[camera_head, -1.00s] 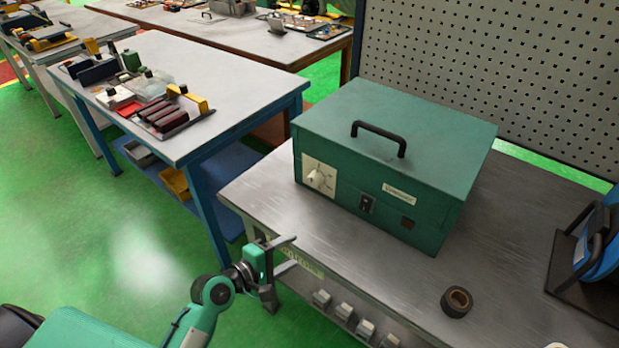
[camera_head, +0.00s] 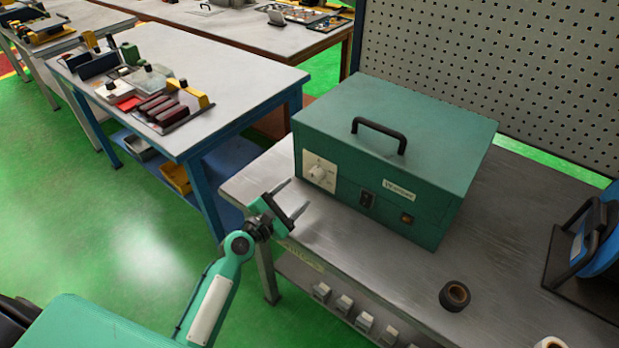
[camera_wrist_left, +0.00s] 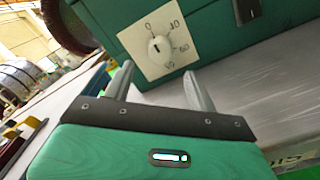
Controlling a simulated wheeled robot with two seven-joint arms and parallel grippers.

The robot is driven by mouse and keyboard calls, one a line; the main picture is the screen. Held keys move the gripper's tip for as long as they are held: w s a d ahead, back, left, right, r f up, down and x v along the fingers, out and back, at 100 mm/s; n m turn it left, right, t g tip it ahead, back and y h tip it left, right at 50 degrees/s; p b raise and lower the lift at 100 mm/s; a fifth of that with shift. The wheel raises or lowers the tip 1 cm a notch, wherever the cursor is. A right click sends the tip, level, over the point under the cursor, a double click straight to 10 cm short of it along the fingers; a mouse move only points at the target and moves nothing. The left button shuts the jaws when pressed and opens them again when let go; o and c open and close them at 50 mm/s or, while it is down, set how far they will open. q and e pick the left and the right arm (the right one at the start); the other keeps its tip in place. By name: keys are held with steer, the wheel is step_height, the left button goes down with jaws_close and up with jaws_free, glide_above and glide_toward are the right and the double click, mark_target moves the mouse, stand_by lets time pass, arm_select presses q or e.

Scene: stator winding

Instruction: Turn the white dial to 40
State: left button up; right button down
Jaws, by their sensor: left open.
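The white dial (camera_head: 318,174) sits on a pale square plate at the left end of the front face of a green box (camera_head: 390,150). In the left wrist view the dial (camera_wrist_left: 159,48) shows a dark pointer mark and printed numbers around it, turned with the view. The mark appears to point toward the lower part of the scale; the exact value is unclear. My left gripper (camera_head: 292,199) is open and empty, apart from the dial, in front of it and lower. Its fingers (camera_wrist_left: 160,88) point toward the plate. My right gripper is not in view.
The box stands on a grey metal bench (camera_head: 470,255) with a black handle (camera_head: 380,133) on top. A black tape roll (camera_head: 454,295) lies at the front. A perforated panel (camera_head: 490,70) rises behind. A table with tools (camera_head: 230,70) stands left.

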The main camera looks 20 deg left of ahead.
mark_target(312, 178)
arm_select(q)
steer(key=x, duration=0.7)
steer(key=shift+p, duration=0.35)
steer(key=shift+c, duration=0.3)
steer(key=shift+f, duration=0.1)
steer(key=c, duration=0.9)
